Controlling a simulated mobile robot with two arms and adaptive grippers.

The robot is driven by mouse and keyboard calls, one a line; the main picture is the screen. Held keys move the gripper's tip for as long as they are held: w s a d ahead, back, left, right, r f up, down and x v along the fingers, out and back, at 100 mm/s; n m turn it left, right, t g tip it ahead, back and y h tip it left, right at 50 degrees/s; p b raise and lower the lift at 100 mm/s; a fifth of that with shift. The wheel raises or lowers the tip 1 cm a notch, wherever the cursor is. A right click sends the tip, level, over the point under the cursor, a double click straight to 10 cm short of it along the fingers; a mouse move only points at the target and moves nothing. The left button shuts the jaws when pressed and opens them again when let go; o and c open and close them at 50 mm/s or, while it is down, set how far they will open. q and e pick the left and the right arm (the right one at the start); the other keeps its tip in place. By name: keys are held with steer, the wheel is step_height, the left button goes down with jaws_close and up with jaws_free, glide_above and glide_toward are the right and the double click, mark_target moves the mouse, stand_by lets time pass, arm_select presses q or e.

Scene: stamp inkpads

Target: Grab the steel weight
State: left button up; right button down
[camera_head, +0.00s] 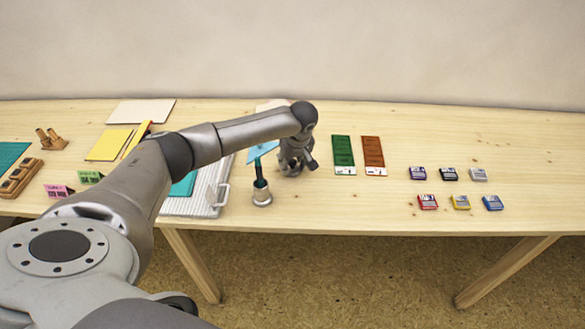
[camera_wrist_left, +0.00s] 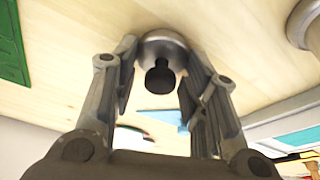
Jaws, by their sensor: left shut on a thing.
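The steel weight (camera_wrist_left: 168,42) is a round, shiny metal piece with a dark knob (camera_wrist_left: 160,76). In the left wrist view it sits between the fingertips of my left gripper (camera_wrist_left: 158,58), which is shut on it. The weight appears against the pale wooden tabletop; I cannot tell whether it touches the wood. In the head view my left gripper (camera_head: 294,165) is over the middle of the table, and the weight is hidden behind the gripper and wrist. My right gripper is not in view.
Several small inkpads (camera_head: 461,202) lie further right. A ribbed grey tray (camera_head: 208,198) lies left. The table's right end is clear.

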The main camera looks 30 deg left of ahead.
arm_select(q)
steer(key=shift+c, duration=0.6)
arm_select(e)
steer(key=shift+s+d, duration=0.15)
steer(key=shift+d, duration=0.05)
arm_select(q)
steer(key=shift+r, duration=0.15)
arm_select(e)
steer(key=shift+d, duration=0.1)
